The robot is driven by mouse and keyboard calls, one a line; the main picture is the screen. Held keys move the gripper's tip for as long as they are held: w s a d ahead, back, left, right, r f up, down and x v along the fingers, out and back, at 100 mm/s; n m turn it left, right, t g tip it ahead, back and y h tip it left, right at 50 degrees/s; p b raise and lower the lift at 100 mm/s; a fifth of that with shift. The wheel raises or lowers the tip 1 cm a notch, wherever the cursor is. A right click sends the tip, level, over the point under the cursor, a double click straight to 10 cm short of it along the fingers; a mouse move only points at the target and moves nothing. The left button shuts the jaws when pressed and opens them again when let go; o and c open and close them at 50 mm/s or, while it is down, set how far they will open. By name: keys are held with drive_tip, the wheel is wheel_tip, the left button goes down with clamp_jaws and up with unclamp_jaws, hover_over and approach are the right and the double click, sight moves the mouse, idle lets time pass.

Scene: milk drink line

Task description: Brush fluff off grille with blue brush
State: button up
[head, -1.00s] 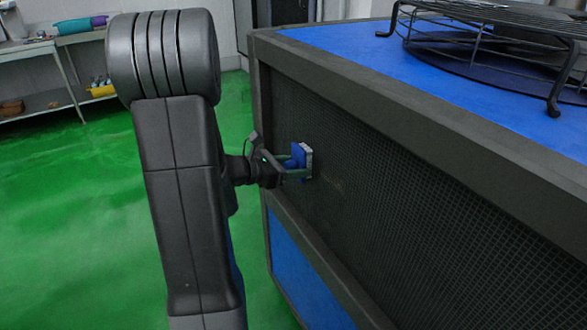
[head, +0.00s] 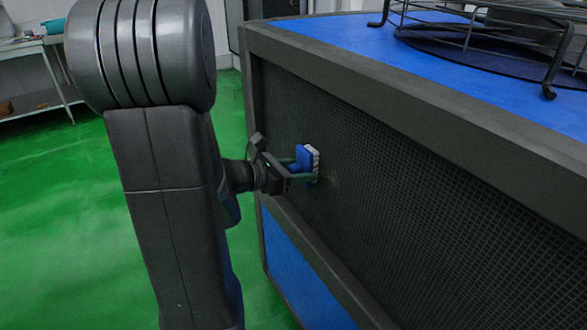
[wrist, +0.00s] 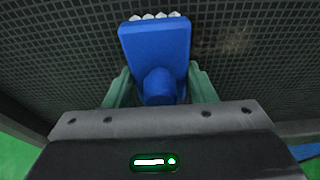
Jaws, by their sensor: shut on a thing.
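My gripper (head: 303,177) is shut on the blue brush (head: 303,157), with a green finger on each side of its handle. In the wrist view the brush (wrist: 155,48) has a blue back and pale bristle tufts along its far edge. The bristles face the dark mesh grille (head: 420,200) and look to be at or very near it; exact contact is unclear. A faint tan patch of fluff (head: 333,178) shows on the grille just right of the brush. It also shows in the wrist view as a brownish smudge (wrist: 232,40) right of the brush.
The grille sits in a dark frame on the side of a blue-topped box (head: 345,35). A black wire guard (head: 480,40) lies on top. Green floor (head: 60,220) is open at left, with a shelf bench (head: 40,75) behind.

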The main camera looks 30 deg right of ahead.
drive_tip(key=shift+s+d+b, duration=0.15)
drive_tip(key=shift+s+b, duration=0.55)
drive_tip(key=shift+s, duration=1.15)
drive_tip(key=shift+s+d+b, duration=0.15)
drive_tip(key=shift+s+b, duration=0.55)
drive_tip(key=shift+s, duration=1.2)
drive_tip(key=shift+s+d+b, duration=0.15)
drive_tip(key=shift+s+b, duration=0.55)
drive_tip(key=shift+s, duration=1.15)
drive_tip(key=shift+a, duration=0.15)
drive_tip(key=shift+s+a+p, duration=0.2)
drive_tip(key=shift+a+p, duration=0.95)
drive_tip(key=shift+a, duration=1.7)
drive_tip(key=shift+s+a+p, duration=0.1)
drive_tip(key=shift+a+p, duration=0.45)
drive_tip(key=shift+a, duration=0.95)
